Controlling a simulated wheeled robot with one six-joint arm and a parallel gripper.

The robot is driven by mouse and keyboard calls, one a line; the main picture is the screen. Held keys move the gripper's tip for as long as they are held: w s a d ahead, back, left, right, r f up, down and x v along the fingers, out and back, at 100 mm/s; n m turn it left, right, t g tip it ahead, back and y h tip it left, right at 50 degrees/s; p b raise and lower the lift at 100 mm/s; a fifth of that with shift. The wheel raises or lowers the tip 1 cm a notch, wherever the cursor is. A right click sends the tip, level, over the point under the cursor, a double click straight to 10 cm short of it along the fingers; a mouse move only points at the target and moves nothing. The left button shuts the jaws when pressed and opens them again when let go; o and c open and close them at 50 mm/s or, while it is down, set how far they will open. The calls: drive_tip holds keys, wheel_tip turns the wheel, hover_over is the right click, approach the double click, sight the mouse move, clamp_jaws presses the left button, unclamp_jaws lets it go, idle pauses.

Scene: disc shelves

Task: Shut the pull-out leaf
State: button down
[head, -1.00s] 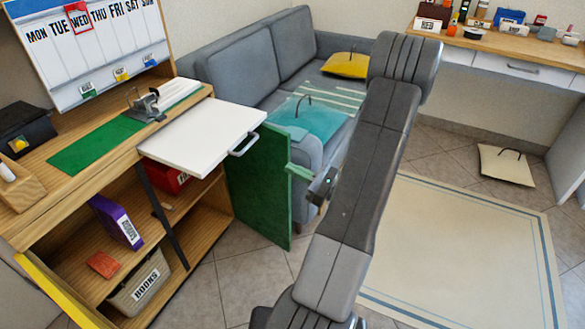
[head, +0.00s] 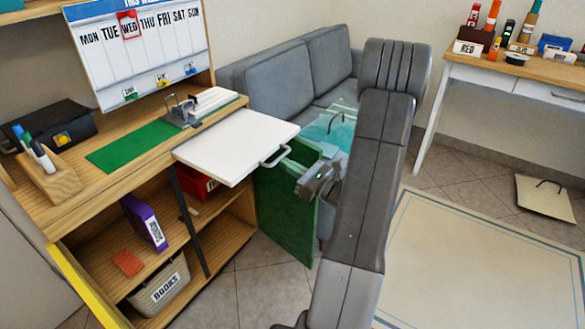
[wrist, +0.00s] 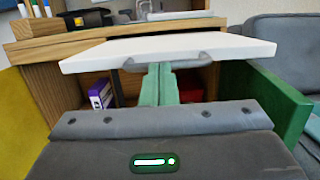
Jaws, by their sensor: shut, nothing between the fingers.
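The pull-out leaf (head: 236,146) is a white board sticking out from the front of the wooden desk unit, with a grey bar handle (head: 275,158) on its front edge. In the wrist view the leaf (wrist: 180,48) lies straight ahead, with its handle (wrist: 150,66) across the middle. My gripper (head: 327,150) is just in front of the leaf, to the right of the handle in the head view. Its light green fingers (wrist: 160,72) are together and empty, pointing at the handle. I cannot tell whether they touch it.
A green door panel (head: 285,210) stands open below and right of the leaf; a yellow panel (head: 85,287) is at the left. Shelves below hold a purple box (head: 145,222) and a books bin (head: 160,286). A grey sofa (head: 262,88) stands behind.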

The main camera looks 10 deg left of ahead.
sight(227, 139)
drive_tip(key=f+x, duration=0.1)
drive_tip(key=x, duration=0.6)
drive_tip(key=f+x, duration=0.1)
drive_tip(key=x, duration=0.6)
drive_tip(key=f+b+x, duration=0.1)
drive_tip(key=x, duration=0.7)
drive_tip(key=shift+s+a+f, duration=0.1)
drive_tip(key=shift+a+f, duration=0.3)
drive_tip(key=shift+a, duration=0.3)
drive_tip(key=shift+r, duration=0.3)
drive_tip(key=shift+d+f, duration=0.25)
drive_tip(key=shift+f, duration=0.05)
drive_tip(key=v, duration=1.3)
drive_tip(key=shift+s+d+f, duration=0.1)
drive_tip(key=shift+d+f, duration=0.05)
drive_tip(key=shift+d, duration=0.2)
